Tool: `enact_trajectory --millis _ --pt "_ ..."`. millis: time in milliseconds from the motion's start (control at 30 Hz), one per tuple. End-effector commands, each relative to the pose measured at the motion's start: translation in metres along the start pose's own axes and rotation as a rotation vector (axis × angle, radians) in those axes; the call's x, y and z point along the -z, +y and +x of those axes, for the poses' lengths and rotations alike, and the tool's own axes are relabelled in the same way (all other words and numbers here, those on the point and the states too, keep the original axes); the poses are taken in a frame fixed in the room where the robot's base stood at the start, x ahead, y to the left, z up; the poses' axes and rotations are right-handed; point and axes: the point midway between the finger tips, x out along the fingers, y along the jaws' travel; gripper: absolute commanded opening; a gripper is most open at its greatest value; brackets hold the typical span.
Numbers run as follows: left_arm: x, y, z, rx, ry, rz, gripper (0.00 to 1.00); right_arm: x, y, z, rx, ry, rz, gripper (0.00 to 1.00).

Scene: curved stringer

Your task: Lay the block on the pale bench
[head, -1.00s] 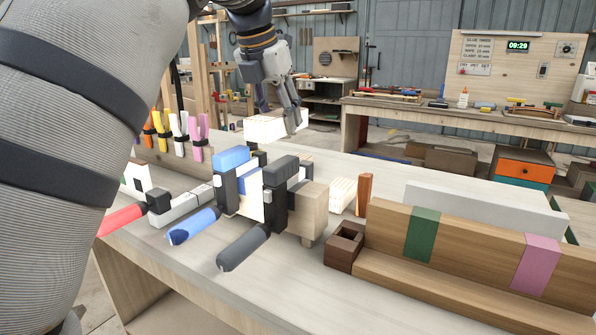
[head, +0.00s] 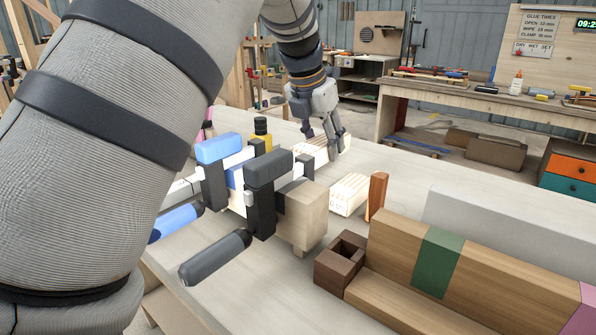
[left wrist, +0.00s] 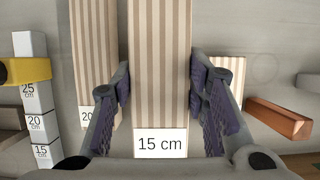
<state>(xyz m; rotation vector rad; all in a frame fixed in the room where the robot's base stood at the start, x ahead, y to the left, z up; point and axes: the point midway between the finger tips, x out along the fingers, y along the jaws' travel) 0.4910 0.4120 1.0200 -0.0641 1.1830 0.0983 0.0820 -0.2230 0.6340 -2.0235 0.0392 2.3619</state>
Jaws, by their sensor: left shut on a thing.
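My left gripper (head: 335,136) is shut on a pale striped block (head: 312,152), beyond the clamps in the head view. In the left wrist view the gripper (left wrist: 158,85) has its purple pads on both sides of the block (left wrist: 160,65), whose near end reads "15 cm". The near bench (head: 410,165) has a pale top, and the block is over or on it; I cannot tell whether it touches. Clamps and a wooden piece hide part of the block in the head view. My right gripper is not in view.
Another striped block (left wrist: 95,60), marked 20, lies close left of the held one. A short striped block (head: 350,194) and a reddish-brown stick (head: 376,196) stand to the right. Dark clamps (head: 268,190) and a brown box (head: 340,262) are nearer.

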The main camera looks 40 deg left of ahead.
Motion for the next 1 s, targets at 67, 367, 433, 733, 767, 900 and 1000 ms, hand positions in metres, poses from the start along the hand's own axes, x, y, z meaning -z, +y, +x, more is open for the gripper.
enact_trajectory --millis 67,367,433,733,767,900,1000 --pt "0.005 0.0 0.01 0.002 -0.008 -0.003 0.03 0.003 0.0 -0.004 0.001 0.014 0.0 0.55" --pt "0.023 0.0 0.055 0.001 -0.01 -0.001 0.03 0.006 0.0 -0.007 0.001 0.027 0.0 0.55" --pt "0.023 0.0 0.057 0.0 -0.01 -0.001 0.03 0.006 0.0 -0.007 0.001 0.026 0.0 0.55" --pt "0.025 0.0 0.06 0.0 -0.008 -0.001 0.48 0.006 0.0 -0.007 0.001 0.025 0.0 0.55" --pt "0.025 0.0 0.06 0.0 -0.008 -0.001 0.55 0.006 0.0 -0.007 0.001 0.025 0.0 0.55" --pt "0.025 0.0 0.06 0.0 -0.008 -0.001 0.61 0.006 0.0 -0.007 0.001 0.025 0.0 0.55" --pt "0.024 0.0 0.06 0.0 -0.008 -0.001 0.61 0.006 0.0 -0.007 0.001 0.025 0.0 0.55"
